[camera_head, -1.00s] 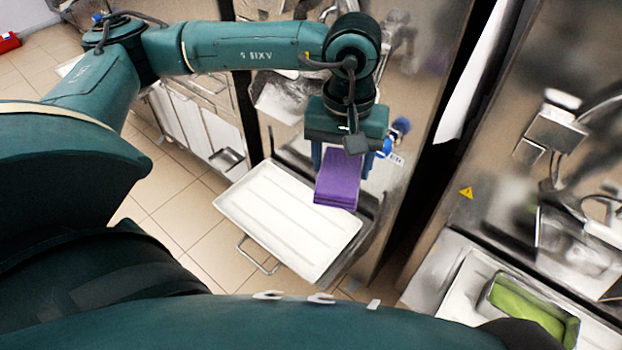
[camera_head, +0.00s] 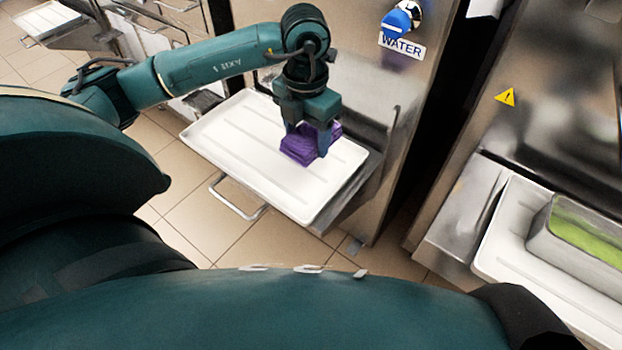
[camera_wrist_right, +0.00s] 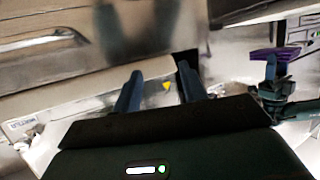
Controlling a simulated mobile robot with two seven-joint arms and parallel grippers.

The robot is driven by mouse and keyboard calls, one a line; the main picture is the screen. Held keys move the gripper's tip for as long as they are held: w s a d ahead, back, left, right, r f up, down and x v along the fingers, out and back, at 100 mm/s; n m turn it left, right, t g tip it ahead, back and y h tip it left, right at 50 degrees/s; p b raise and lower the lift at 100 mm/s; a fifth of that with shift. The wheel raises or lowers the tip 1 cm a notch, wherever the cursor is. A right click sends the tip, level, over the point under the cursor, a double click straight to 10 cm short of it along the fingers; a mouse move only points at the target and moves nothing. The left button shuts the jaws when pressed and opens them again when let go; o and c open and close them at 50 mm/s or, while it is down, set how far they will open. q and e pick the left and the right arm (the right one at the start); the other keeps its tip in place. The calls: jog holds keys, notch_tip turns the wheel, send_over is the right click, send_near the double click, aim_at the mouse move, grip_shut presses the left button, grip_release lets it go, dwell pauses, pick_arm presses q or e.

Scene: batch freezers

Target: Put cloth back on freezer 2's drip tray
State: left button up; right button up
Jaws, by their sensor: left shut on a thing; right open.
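A folded purple cloth (camera_head: 297,151) is in my left gripper (camera_head: 310,140), which points down over the right part of a white drip tray (camera_head: 225,125) on the middle freezer. The fingers are shut on the cloth. I cannot tell whether its underside touches the tray. The cloth (camera_wrist_right: 275,54) also shows at the right of the right wrist view. My right gripper (camera_wrist_right: 158,82) is open and empty there, in front of a metal surface. No freezer number can be read.
A blue water knob (camera_head: 397,23) sticks out of the steel front above the tray. At the right, another white tray (camera_head: 490,255) holds a metal pan (camera_head: 540,235) with green contents. A metal handle (camera_head: 235,205) juts out below the middle tray.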

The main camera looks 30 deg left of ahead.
pick_arm(q)
jog(key=shift+a+f+n, duration=0.1)
jog(key=shift+f+n, duration=0.2)
jog(key=shift+f, duration=0.1)
notch_tip(320, 180, down, 10)
jog(key=shift+r+b, duration=0.2)
jog(key=shift+b, duration=0.8)
pick_arm(e)
jog(key=shift+w+a+f+n, duration=0.15)
jog(key=shift+a+f+n, duration=0.05)
jog(key=shift+f, duration=0.4)
jog(key=shift+w+a+f+n, duration=0.1)
jog(key=shift+a+f+n, duration=0.1)
jog(key=shift+f, duration=0.35)
pick_arm(q)
jog(key=shift+f, duration=0.2)
jog(key=o, duration=0.9)
jog(key=shift+o, duration=0.2)
